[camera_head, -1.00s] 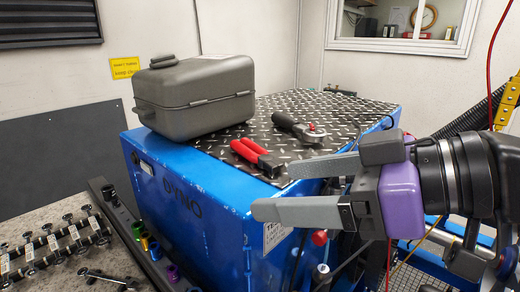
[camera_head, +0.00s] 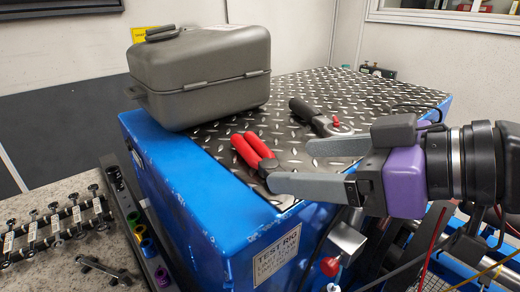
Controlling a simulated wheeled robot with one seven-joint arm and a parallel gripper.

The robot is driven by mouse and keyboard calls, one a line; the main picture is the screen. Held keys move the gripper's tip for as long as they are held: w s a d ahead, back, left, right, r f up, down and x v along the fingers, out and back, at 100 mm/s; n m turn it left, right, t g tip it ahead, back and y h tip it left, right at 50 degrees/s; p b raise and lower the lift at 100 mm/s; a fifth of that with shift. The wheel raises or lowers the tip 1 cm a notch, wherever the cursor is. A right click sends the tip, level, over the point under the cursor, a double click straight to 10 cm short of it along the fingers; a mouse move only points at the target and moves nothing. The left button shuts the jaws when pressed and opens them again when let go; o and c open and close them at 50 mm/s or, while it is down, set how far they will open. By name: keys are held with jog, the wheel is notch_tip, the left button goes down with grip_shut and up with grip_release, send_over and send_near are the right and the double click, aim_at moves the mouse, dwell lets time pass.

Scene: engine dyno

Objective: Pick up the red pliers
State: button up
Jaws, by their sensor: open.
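The red pliers (camera_head: 251,151) lie on the diamond-plate top (camera_head: 300,92) of the blue dyno cabinet (camera_head: 185,185), near its front edge. Their red handles point up and left in the picture. Their dark head is near the tip of the lower finger and may be partly hidden by it. My gripper (camera_head: 291,166) comes in from the right with its grey fingers apart and nothing between them. It is just right of the pliers; I cannot tell whether it touches them.
A grey toolbox (camera_head: 200,75) stands on the cabinet left of the pliers. A ratchet with a black handle (camera_head: 305,110) lies behind the upper finger. A bench (camera_head: 75,195) with sockets and tools is at the lower left. Plate is clear at the back right.

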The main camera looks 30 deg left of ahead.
aim_at(273, 163)
jog(key=p+x, duration=0.1)
jog(key=x, duration=0.3)
jog(key=shift+a+f, duration=0.1)
jog(key=shift+a, duration=0.3)
grip_shut()
